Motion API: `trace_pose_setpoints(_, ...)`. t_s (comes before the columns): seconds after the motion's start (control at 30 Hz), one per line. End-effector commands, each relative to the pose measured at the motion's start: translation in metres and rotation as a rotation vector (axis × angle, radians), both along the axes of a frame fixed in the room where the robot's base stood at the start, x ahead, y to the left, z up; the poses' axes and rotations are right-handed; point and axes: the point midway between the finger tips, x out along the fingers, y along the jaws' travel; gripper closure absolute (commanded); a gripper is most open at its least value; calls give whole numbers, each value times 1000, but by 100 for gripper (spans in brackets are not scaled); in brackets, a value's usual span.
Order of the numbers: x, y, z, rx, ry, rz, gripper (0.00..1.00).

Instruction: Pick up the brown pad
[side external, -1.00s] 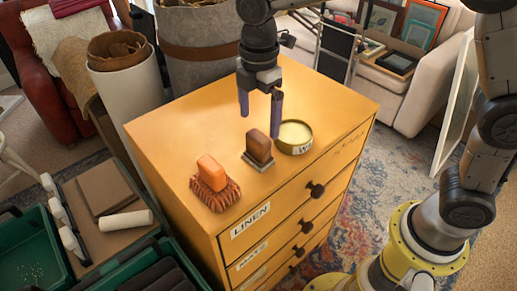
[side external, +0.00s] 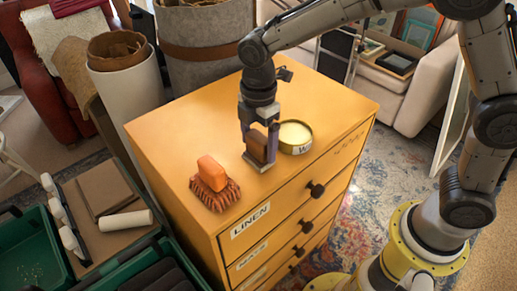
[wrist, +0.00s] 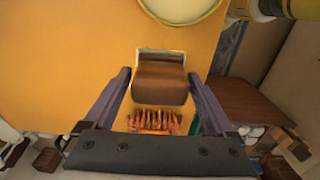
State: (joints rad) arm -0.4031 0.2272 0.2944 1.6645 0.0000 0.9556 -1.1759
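The brown pad (side external: 256,148) is a dark brown block on a thin grey base, standing on top of the yellow dresser near its front edge. It also shows in the wrist view (wrist: 160,82), between my fingers. My gripper (wrist: 158,74) is lowered around the pad, one finger on each side. Narrow gaps show between the fingers and the pad in the wrist view, so it is open and not closed on it. In the side view my fingers partly hide the pad.
An orange-topped brush (side external: 212,174) with reddish bristles lies to the left of the pad. A round tin (side external: 295,138) with pale contents stands close on the right. The dresser top (side external: 185,125) is clear behind and to the left. A green crate (side external: 25,250) is at lower left.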

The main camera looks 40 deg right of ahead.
Motion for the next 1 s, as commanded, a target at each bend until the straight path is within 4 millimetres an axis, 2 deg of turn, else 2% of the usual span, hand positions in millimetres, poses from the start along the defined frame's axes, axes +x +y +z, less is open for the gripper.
trace_pose_setpoints(0.03, 0, 0, 0, 0, 0, 0, 22)
trace_pose_setpoints(0.07, 0, 0, 0, 0, 0, 0, 27)
trace_pose_setpoints(0.4, 0, 0, 0, 0, 0, 0, 88)
trace_pose_setpoints(0.77, 1, 0, 6, 1, -3, 0, 88)
trace_pose_setpoints(0.87, 1, 0, 14, 1, -3, 0, 88)
trace_pose_setpoints(1.0, 1, 0, 35, 3, -6, 0, 88)
